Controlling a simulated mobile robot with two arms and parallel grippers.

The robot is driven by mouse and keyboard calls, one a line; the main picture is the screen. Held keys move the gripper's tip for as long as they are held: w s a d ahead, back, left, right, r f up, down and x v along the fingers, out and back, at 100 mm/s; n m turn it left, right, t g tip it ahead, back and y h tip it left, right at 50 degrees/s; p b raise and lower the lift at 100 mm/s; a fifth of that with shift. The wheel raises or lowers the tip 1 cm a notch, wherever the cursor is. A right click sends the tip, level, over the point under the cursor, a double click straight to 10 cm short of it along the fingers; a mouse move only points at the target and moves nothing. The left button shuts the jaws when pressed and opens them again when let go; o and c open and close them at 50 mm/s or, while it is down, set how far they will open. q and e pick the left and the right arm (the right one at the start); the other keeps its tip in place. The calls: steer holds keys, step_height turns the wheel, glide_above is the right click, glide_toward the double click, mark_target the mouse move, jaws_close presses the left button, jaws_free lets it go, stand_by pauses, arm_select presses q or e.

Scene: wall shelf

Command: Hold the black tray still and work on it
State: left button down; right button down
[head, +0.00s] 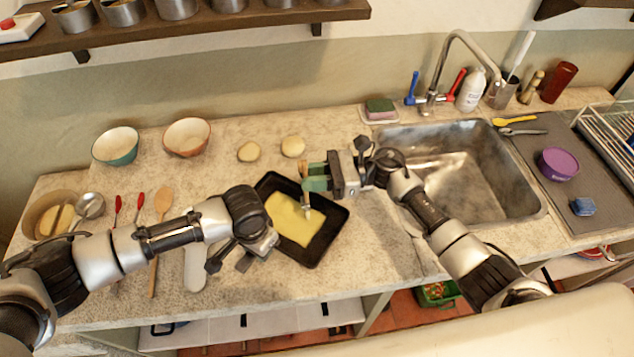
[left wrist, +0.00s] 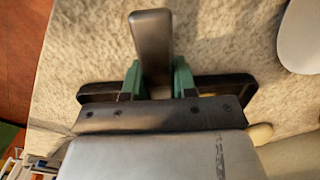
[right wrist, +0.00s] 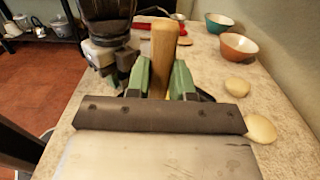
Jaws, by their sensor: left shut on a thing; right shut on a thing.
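The black tray (head: 325,245) lies on the counter in the head view, with a flat yellow sheet (head: 290,222) in it. My left gripper (left wrist: 158,80) is at the tray's near left edge. A grey-brown bar (left wrist: 150,45) stands between its green fingers in the left wrist view, with the dark tray on both sides. The fingers are mostly hidden in the head view. My right gripper (head: 315,178) is above the tray's far right side, shut on a wooden-handled tool; its handle (right wrist: 164,55) shows in the right wrist view. The tool's metal tip (head: 307,212) is at the yellow sheet.
Two round pale pieces (head: 292,146) and two bowls (head: 187,138) are behind the tray. A wooden spoon (head: 163,200), red-handled tools (head: 140,200) and a white flat object (head: 195,262) lie at the left. The sink (head: 455,170) is at the right.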

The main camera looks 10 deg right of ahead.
step_height(320, 180, up, 6)
steer(key=shift+r, duration=0.25)
stand_by(0.4)
arm_select(q)
steer(key=c, duration=0.8)
jaws_free()
step_height(320, 180, up, 12)
arm_select(e)
steer(key=shift+d, duration=0.1)
